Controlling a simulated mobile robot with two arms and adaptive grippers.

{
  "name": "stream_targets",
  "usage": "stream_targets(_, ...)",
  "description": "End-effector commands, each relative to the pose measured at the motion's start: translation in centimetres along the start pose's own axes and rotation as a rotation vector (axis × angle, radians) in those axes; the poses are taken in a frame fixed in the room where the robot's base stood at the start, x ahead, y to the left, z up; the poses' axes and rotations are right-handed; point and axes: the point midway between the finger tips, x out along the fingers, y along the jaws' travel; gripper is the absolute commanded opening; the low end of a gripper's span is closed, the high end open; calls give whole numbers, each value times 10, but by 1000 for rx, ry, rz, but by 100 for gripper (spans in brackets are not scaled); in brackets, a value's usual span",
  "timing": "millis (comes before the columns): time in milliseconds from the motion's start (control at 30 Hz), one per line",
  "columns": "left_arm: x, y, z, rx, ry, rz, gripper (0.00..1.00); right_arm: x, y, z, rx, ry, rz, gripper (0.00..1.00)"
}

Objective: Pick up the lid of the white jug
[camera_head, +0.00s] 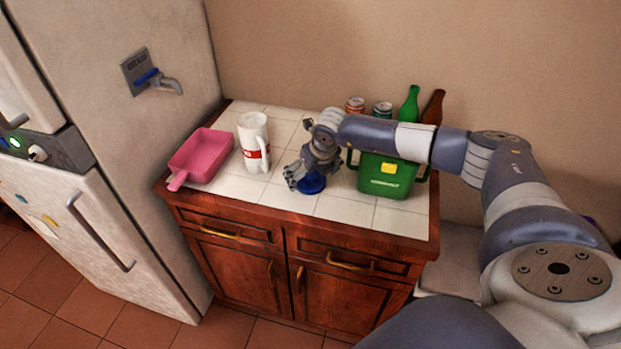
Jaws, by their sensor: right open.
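The white jug (253,140) with a red label stands upright on the white tiled counter, left of my right gripper. A round blue piece (313,184), which looks like the jug's lid, lies on the tiles. My right gripper (301,179) is open and low over the counter, right at the blue piece. Its fingers cover part of that piece. I cannot tell whether they touch it. My left gripper is out of view.
A pink pan (202,155) lies at the counter's left end. A green container (387,177) stands right of the gripper, with cans (355,105), a green bottle (410,104) and a brown bottle (433,107) behind. The front tiles (345,208) are clear.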

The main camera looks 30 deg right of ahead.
Motion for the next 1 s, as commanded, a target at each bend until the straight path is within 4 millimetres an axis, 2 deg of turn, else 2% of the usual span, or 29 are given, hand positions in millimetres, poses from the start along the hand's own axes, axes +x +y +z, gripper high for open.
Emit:
stream_targets(33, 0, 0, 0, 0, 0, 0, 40, 0, 0, 0, 0, 0, 0, 93)
stream_targets(200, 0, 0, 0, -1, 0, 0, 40, 0, 0, 0, 0, 0, 0, 58)
stream_targets(233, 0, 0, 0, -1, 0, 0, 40, 0, 0, 0, 0, 0, 0, 56)
stream_targets(667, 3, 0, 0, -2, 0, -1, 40, -3, 0, 1, 0, 0, 0, 56)
stream_targets(833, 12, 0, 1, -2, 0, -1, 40, -17, 0, 8, 0, -4, 1, 56)
stream_targets(933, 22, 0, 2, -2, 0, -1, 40, -32, 0, 14, 0, -6, 1, 56)
stream_targets(1000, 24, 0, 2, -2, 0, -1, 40, -35, 12, 4, -7, 1, 3, 56)
